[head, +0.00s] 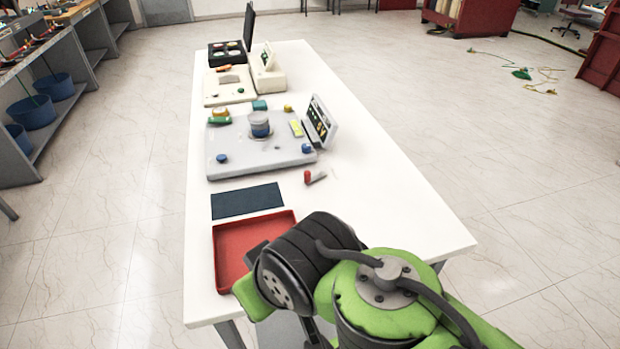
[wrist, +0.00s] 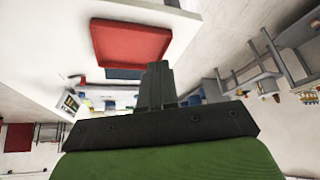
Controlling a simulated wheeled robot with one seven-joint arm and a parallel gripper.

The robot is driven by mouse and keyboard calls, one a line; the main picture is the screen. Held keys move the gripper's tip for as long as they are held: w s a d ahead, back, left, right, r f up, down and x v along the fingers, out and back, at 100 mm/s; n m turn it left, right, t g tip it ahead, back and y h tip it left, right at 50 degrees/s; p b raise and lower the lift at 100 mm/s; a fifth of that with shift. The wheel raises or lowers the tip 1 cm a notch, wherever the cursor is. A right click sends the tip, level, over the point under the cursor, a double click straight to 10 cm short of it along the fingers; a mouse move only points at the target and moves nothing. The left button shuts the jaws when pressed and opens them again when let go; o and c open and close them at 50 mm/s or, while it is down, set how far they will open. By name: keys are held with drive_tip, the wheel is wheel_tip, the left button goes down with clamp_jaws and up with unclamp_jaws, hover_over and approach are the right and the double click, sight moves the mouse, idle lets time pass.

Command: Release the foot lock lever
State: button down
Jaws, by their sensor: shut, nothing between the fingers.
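I cannot make out a foot lock lever for certain in either view. A grey platform device (head: 240,158) stands mid-table in the head view, with a blue-grey cylinder (head: 259,125) upright on it. It has blue knobs at its front corners, and yellow and green parts at its back left. My gripper (wrist: 158,85) shows in the wrist view with its dark fingers together and nothing between them. It is near the red tray (wrist: 130,42), apart from the grey device. My own arm hides the gripper's fingers in the head view.
The white table (head: 390,200) also bears the red tray at its near end, a dark blue mat (head: 246,200), a small red-ended piece (head: 314,177) and a tilted screen (head: 320,122). Cream devices (head: 229,86) stand farther back. The table's right side is clear.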

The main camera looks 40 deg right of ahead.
sight(309, 179)
drive_tip(key=w+d+f+m+t+h+b, duration=0.1)
drive_tip(key=w+d+f+m+b, duration=0.2)
drive_tip(key=w+d+m, duration=0.35)
drive_tip(key=w+d+f+m+b, duration=0.3)
drive_tip(key=w+d+m, duration=0.2)
drive_tip(key=w+d, duration=0.25)
drive_tip(key=d+f+m+t+h+b, duration=0.1)
drive_tip(key=d+f+m, duration=0.2)
drive_tip(key=d, duration=0.6)
drive_tip(key=d+f+m+t+b, duration=0.1)
drive_tip(key=d+f+m, duration=0.2)
drive_tip(key=d+m, duration=0.3)
drive_tip(key=w+d, duration=0.1)
drive_tip(key=d, duration=0.2)
drive_tip(key=shift+d+f+m+h, duration=0.15)
drive_tip(key=shift+d+m+h, duration=0.15)
drive_tip(key=shift+m+h, duration=0.1)
drive_tip(key=b+x, duration=0.2)
drive_tip(key=x, duration=0.7)
drive_tip(key=shift+f, duration=0.1)
drive_tip(key=w, duration=0.1)
drive_tip(key=w+d, duration=0.1)
drive_tip(key=w, duration=0.1)
drive_tip(key=shift+w+d+f+b, duration=0.15)
drive_tip(key=shift+w+f+b, duration=0.1)
drive_tip(key=shift+w+b, duration=0.15)
drive_tip(key=shift+w+d, duration=0.15)
drive_tip(key=shift+w, duration=0.2)
